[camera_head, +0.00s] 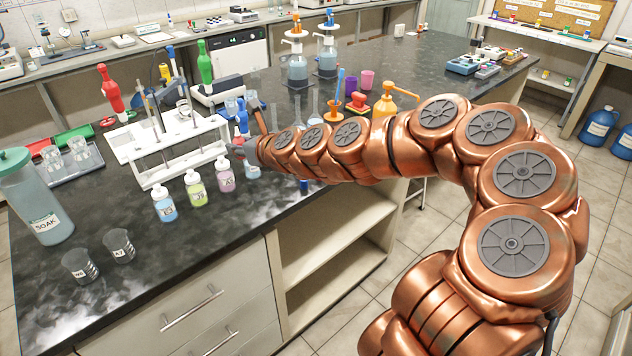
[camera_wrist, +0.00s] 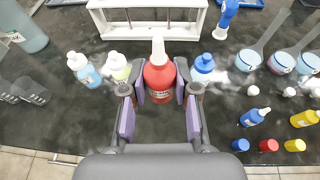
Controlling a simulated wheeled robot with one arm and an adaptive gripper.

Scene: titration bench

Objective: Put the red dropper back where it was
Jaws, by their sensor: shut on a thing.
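The red dropper (camera_wrist: 160,78) is a red bottle with a white tip and a pale label. In the wrist view it stands upright between the pads of my gripper (camera_wrist: 161,88), which is shut on it. Whether its base touches the bench is hidden. In the head view my gripper (camera_head: 243,150) is beside the white rack's right end, and the red bottle is mostly hidden there. Blue (camera_head: 164,204), yellow-green (camera_head: 195,188) and pink (camera_head: 223,173) dropper bottles stand in a row in front of the rack, left of my gripper.
The white rack (camera_wrist: 112,32) stands just beyond the bottle. A blue-capped bottle (camera_wrist: 204,64) is close to the right finger. Flasks (camera_wrist: 248,60) and small blue, red and yellow containers (camera_wrist: 254,117) lie farther right. Two beakers (camera_head: 119,246) stand near the front edge; bench between is clear.

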